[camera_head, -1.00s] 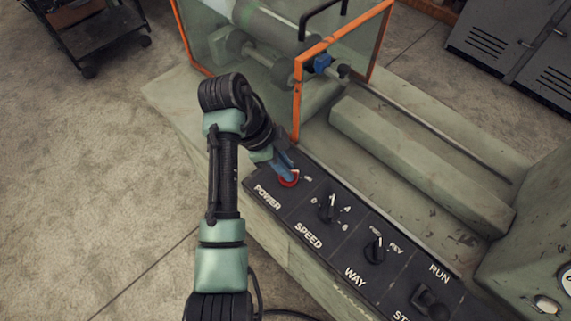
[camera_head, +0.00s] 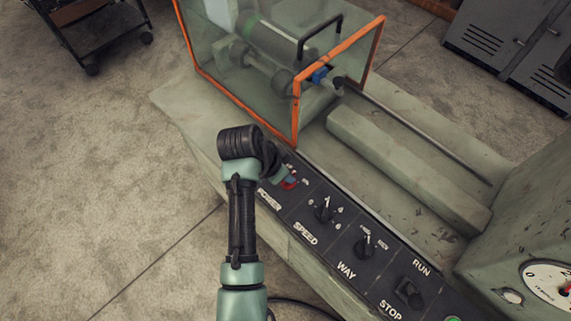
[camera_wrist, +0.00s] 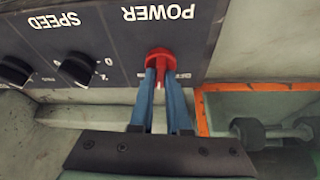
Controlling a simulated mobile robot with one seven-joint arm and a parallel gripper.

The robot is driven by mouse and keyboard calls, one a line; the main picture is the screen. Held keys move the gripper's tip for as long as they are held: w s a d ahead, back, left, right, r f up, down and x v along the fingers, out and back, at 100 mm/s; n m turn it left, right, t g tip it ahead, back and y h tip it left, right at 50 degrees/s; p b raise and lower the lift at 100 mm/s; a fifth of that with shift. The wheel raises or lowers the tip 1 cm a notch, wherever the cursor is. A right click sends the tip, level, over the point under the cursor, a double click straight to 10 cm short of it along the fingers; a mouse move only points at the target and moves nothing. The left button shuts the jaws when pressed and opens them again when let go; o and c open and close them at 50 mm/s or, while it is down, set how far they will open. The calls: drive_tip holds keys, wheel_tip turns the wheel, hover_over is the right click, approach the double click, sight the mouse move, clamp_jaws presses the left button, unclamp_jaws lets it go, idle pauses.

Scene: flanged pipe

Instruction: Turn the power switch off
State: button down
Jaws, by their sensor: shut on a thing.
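The red power switch (camera_wrist: 160,60) sits on the black control panel under the POWER label, which appears upside down in the wrist view. My gripper (camera_wrist: 160,80) has its two blue fingers around the switch's red handle and is shut on it. A white mark shows on the handle between the fingers. Lettering beside the switch is partly hidden by a finger. In the head view the red switch (camera_head: 289,183) is small and mostly covered by my wrist.
The SPEED knob (camera_head: 323,212), WAY knob (camera_head: 364,246) and RUN/STOP switch (camera_head: 409,292) line the panel. An orange-framed clear guard (camera_head: 297,115) stands close behind the power switch. Open floor lies to the left.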

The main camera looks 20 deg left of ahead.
drive_tip(key=n+y+p, duration=0.1)
drive_tip(key=n+p, duration=0.1)
drive_tip(key=n+y+p, duration=0.1)
drive_tip(key=n+p, duration=0.1)
drive_tip(key=n, duration=0.1)
drive_tip(key=shift+d+r+n, duration=0.2)
drive_tip(key=shift+n, duration=0.1)
drive_tip(key=n+y+p, duration=0.2)
drive_tip(key=n, duration=0.2)
drive_tip(key=shift+f+n, duration=0.15)
drive_tip(key=shift+n, duration=0.25)
drive_tip(key=c, duration=0.9)
unclamp_jaws()
drive_tip(key=shift+p, duration=0.3)
drive_tip(key=v, duration=1.3)
drive_tip(key=shift+d+f, duration=0.1)
drive_tip(key=shift+d, duration=0.05)
